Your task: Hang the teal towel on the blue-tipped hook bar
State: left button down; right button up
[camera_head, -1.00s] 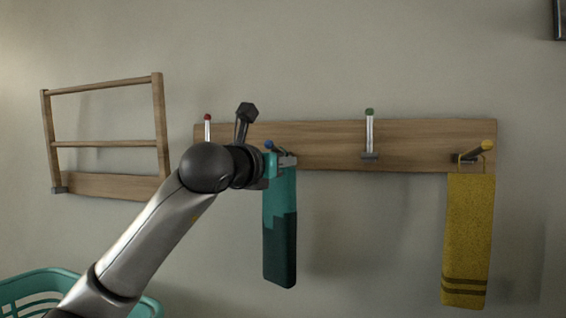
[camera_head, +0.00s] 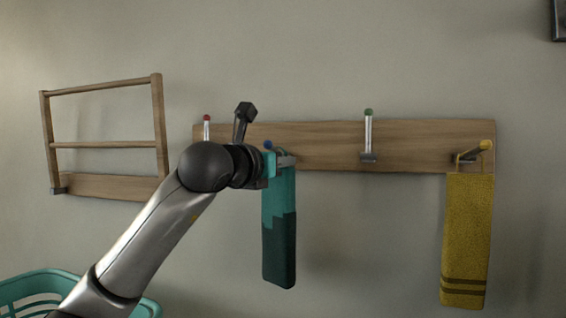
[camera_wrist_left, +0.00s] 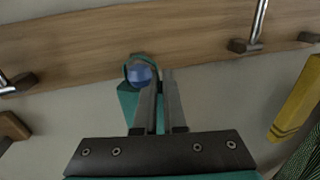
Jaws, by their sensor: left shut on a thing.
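The teal towel (camera_head: 279,205) hangs down from my left gripper (camera_head: 286,161) in front of the wooden rack; its lower part looks darker. My left gripper is shut on the towel near its top. The blue-tipped hook bar (camera_head: 268,145) shows only its blue ball, just left of the towel's top; my gripper and the towel hide the bar. In the left wrist view the blue tip (camera_wrist_left: 139,75) sits beside my fingertips (camera_wrist_left: 159,82). A teal loop (camera_wrist_left: 136,57) curves around the tip in that picture; whether it encircles the bar is unclear. My right gripper is not in view.
The wooden rack board (camera_head: 330,135) also bears a red-tipped hook (camera_head: 207,128) at left and a green-tipped hook (camera_head: 369,135). A yellow towel (camera_head: 467,235) hangs at right. A wooden wall frame (camera_head: 105,143) and a teal basket (camera_head: 35,285) are at left.

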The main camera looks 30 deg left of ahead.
pick_arm(q)
jog(key=c, duration=0.9)
grip_release()
